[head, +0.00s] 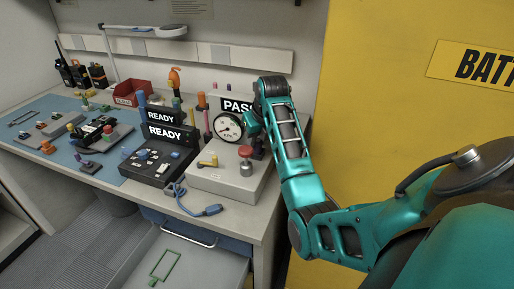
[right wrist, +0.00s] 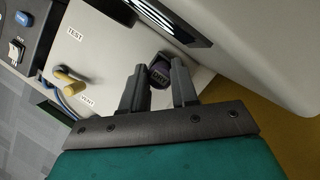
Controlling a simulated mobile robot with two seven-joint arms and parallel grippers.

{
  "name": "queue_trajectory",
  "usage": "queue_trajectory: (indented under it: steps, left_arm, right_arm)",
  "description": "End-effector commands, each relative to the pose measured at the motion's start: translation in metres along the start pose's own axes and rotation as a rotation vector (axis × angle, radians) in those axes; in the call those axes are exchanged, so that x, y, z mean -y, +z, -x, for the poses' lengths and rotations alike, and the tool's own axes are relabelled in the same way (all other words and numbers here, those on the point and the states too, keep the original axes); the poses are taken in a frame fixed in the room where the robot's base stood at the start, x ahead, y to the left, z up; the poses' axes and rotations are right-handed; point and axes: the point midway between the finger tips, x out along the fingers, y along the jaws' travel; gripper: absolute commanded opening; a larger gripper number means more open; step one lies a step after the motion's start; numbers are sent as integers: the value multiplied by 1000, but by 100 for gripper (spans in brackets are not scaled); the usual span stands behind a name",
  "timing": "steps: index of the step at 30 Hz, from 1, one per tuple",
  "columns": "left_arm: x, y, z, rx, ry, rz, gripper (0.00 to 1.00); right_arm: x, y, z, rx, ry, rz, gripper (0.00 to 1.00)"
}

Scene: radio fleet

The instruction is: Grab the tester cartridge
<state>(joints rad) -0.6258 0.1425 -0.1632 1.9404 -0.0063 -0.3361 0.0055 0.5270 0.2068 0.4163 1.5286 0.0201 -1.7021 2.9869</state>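The tester cartridge appears to be the dark, short block with a small pale label (right wrist: 160,74) between my right fingertips in the right wrist view. It is at the tester (right wrist: 110,52), the pale box with the "TEST" label. My right gripper (right wrist: 159,82) has its fingers on both sides of the block with no clear gap, so it looks shut on it. My left gripper is not in view.
A round gauge (head: 228,126) and the "PASS" sign stand close left of my right arm. A yellow cabinet (head: 400,110) stands right.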

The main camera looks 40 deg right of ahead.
Motion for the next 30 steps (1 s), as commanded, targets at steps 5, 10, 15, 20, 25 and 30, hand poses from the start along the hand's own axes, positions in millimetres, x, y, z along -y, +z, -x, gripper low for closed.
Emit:
queue_trajectory:
  steps: [5, 10, 15, 20, 25, 30]
  left_arm:
    - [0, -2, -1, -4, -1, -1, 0]
    - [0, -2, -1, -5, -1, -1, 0]
    - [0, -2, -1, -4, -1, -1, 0]
    - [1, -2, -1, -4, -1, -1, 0]
    - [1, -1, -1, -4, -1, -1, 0]
    - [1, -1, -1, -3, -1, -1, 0]
  right_arm:
    - [0, 0, 0, 0, 1, 0, 10]
    - [0, 0, 0, 1, 1, 0, 0]
    - [0, 0, 1, 1, 1, 0, 0]
    - [0, 4, 7, 4, 1, 0, 0]
    - [0, 12, 25, 6, 1, -1, 0]
    - [0, 25, 57, 8, 2, -1, 0]
